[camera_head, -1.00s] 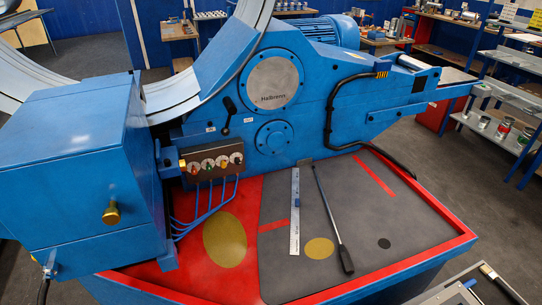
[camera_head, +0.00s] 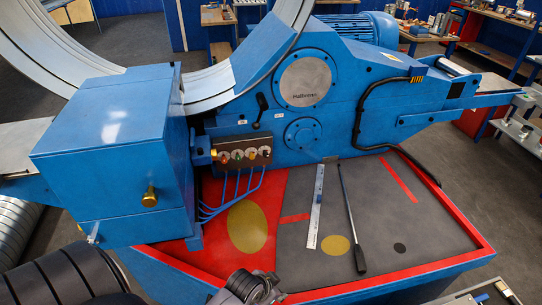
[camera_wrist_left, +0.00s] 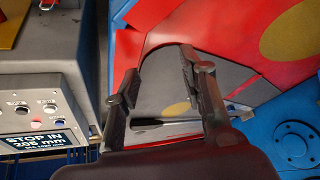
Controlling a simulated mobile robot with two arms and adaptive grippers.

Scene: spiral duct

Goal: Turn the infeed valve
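A row of small valve knobs with gauges sits on a dark panel (camera_head: 243,152) on the front of the blue machine; which one is the infeed valve I cannot read. A brass knob (camera_head: 150,197) sticks out of the blue box to the left, and a small metal lever (camera_head: 93,233) is low on that box. My left gripper (camera_head: 252,286) shows at the bottom edge, in front of the red tray and well below the panel. In the left wrist view its fingers (camera_wrist_left: 158,72) are apart with nothing between them. My right gripper is not in view.
A red-edged tray (camera_head: 440,258) holds a steel rule (camera_head: 316,205) and a black-handled bar (camera_head: 352,220). Blue hoses (camera_head: 235,190) hang below the panel.

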